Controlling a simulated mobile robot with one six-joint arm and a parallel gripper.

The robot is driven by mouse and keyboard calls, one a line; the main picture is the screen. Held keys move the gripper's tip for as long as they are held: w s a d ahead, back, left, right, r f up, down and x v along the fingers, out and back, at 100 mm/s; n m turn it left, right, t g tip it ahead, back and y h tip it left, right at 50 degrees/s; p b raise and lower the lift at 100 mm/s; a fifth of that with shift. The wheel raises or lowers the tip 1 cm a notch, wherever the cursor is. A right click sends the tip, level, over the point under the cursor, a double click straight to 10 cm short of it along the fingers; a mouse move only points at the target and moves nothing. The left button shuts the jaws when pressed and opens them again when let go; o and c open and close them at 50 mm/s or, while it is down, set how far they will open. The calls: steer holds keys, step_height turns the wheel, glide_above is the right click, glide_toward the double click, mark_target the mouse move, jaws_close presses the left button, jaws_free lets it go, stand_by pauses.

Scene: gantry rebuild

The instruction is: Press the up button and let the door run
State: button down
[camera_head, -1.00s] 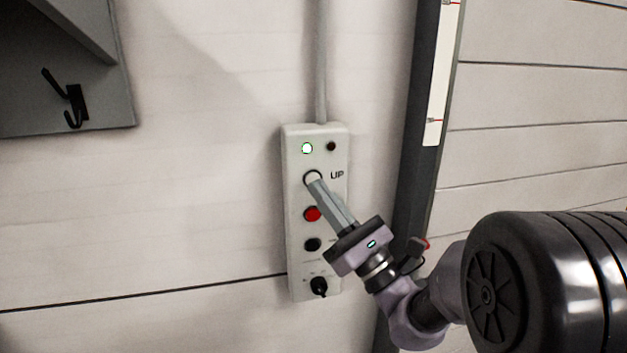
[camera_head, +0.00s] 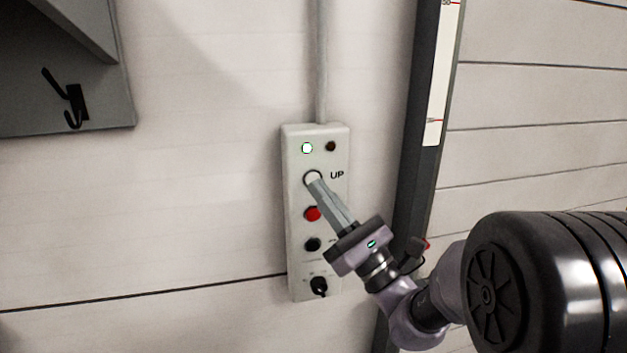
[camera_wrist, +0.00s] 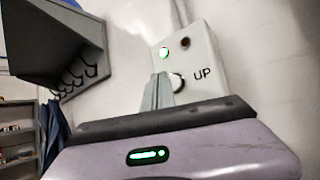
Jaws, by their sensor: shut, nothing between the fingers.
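A pale control box (camera_head: 297,265) is fixed to the wall in the head view. Its white up button (camera_head: 312,177) has the label UP beside it and also shows in the wrist view (camera_wrist: 177,83). Below it are a red button (camera_head: 312,214), a black button (camera_head: 312,244) and a key switch (camera_head: 319,286). A lamp (camera_head: 307,148) at top left glows green; the one beside it (camera_head: 331,146) is dark. My gripper (camera_head: 314,184) is shut and empty, its tips at the up button's lower edge. I cannot tell whether they touch it. The panelled door (camera_head: 540,130) is at the right.
A dark door rail (camera_head: 423,165) with a white marked strip (camera_head: 441,75) stands right of the box. A conduit (camera_head: 321,60) runs up from the box. A grey shelf (camera_head: 40,105) with hooks (camera_head: 74,104) is at upper left. The wall between is clear.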

steer(key=shift+w, duration=0.1)
steer(key=shift+w+a, duration=0.1)
steer(key=shift+w, duration=0.2)
